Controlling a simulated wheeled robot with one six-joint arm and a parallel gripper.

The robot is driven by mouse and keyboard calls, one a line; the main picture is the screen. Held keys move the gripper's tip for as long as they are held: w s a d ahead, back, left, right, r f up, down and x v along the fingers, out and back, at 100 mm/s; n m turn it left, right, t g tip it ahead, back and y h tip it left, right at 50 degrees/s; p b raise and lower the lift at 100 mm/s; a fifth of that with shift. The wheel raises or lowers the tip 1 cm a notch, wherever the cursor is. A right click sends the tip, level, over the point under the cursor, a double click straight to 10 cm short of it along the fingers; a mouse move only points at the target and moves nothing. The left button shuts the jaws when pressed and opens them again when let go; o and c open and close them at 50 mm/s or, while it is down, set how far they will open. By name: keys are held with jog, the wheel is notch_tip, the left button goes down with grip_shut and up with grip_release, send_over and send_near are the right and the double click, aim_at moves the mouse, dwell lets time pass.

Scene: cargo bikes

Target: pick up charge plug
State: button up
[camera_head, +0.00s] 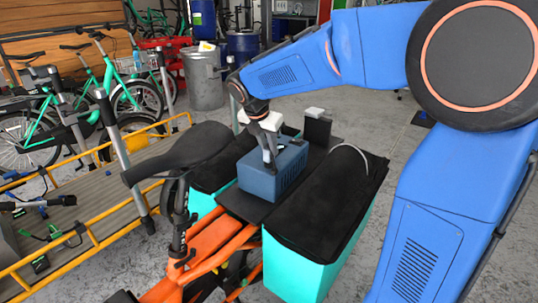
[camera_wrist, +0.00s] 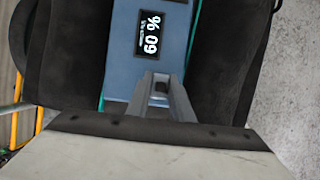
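A blue battery box (camera_head: 285,175) sits on the rear rack of an orange cargo bike. It also shows in the wrist view (camera_wrist: 120,62), with a small display reading 60 %. In the wrist view my two grey fingers (camera_wrist: 160,90) stand a little apart over the box. A small dark block (camera_wrist: 161,87) shows between them; it may be the charge plug or its socket. I cannot tell whether the fingers touch it. In the head view my gripper hides this spot.
Black-topped teal panniers flank the box; the right one (camera_head: 330,208) carries a thin pale arc like a cable (camera_head: 352,148). The black saddle (camera_head: 190,150) stands close on the left. A yellow-railed cargo bed (camera_head: 85,215) and parked bikes lie further left.

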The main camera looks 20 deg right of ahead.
grip_shut()
notch_tip(320, 180, up, 10)
jog(key=shift+r, duration=0.1)
dwell(0.4)
jog(key=shift+s+d, duration=0.1)
jog(key=shift+d, duration=0.05)
